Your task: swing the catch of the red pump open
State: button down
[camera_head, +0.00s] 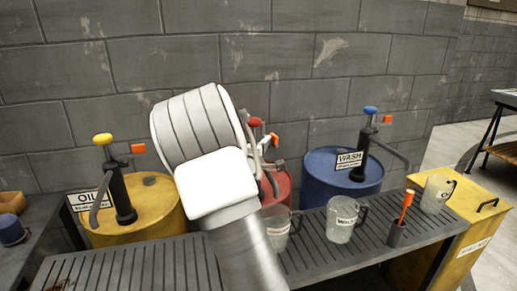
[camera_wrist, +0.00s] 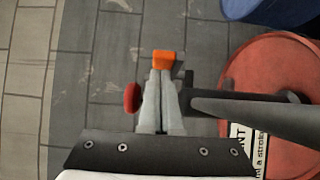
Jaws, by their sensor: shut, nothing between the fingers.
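The red pump stands on a red drum (camera_head: 276,184), mostly hidden behind my arm in the head view. Its red knob (camera_head: 254,122) and orange catch (camera_head: 274,139) show just right of my wrist. In the wrist view the orange catch (camera_wrist: 166,58) lies right at the tips of my gripper (camera_wrist: 162,72). The fingers are shut with nothing between them; whether they touch the catch I cannot tell. The red knob (camera_wrist: 132,97) is left of the fingers, and the dark spout (camera_wrist: 250,108) reaches to the right over the red drum (camera_wrist: 268,75).
A yellow drum marked OIL (camera_head: 150,205) stands left and a blue drum marked WASH (camera_head: 335,180) right, each with its own pump. A slatted bench (camera_head: 300,258) in front holds several clear jugs and an orange-handled tool (camera_head: 406,205). A block wall stands close behind.

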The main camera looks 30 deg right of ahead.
jog(key=shift+d, duration=0.1)
jog(key=shift+s+d+r+p, duration=0.15)
jog(key=shift+d+r+p, duration=0.05)
jog(key=shift+d+p, duration=0.4)
jog(key=shift+s+d+f+p, duration=0.15)
jog(key=shift+d+p, duration=0.1)
jog(key=shift+p, duration=0.15)
jog(key=shift+a, duration=0.1)
